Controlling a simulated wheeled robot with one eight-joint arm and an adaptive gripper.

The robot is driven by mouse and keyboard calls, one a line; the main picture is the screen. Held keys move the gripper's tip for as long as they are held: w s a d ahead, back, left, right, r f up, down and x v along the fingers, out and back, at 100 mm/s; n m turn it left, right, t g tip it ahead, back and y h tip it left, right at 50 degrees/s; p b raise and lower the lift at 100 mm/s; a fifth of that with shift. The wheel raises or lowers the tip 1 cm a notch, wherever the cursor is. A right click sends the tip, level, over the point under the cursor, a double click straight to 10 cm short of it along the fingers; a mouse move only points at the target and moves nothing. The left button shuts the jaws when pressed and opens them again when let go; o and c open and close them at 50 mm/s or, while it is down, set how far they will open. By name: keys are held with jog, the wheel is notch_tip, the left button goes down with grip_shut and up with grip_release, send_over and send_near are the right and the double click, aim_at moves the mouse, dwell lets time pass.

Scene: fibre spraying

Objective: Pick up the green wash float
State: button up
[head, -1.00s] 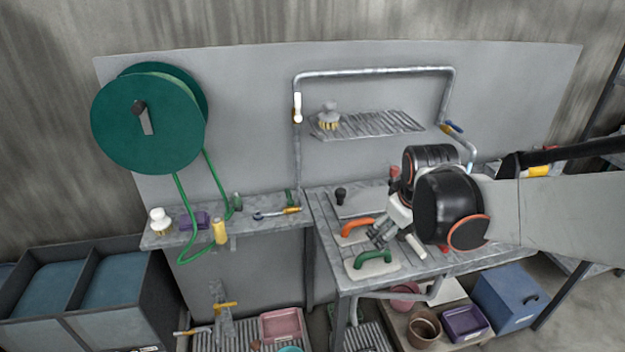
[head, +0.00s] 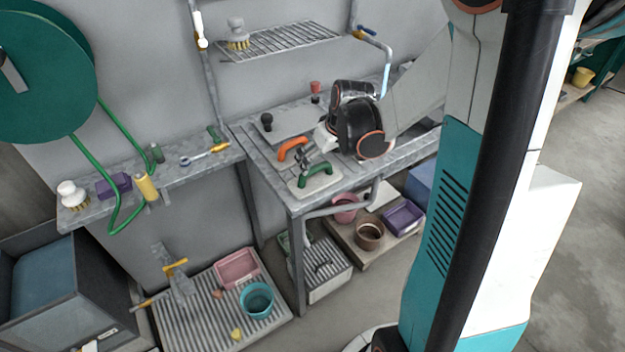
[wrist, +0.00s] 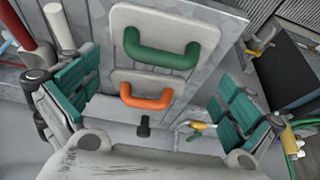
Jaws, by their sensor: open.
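The green wash float (head: 315,177) has a pale flat plate and a green arched handle, and lies on the grey metal bench near its front left corner. In the wrist view the green float (wrist: 162,52) is at the top centre, beyond an orange-handled float (wrist: 146,97). My gripper (head: 312,155) is open and empty, just above and behind the green float in the head view. In the wrist view its two teal-padded fingers (wrist: 155,95) stand wide apart, with the orange handle between them in the picture. The exact height above the floats cannot be told.
The orange float (head: 291,150) lies close behind the green one. A black-knobbed float (head: 267,121) is further back. A side shelf (head: 200,170) with a brush, sponge and hose is at left. A wire rack (head: 283,42) hangs above. Tubs stand below the bench.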

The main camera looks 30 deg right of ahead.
aim_at(316, 166)
jog(key=shift+b+x, duration=1.45)
jog(key=shift+x, duration=2.1)
jog(key=shift+w+a+r, duration=0.1)
jog(key=shift+a+r, duration=0.05)
jog(key=c, duration=0.8)
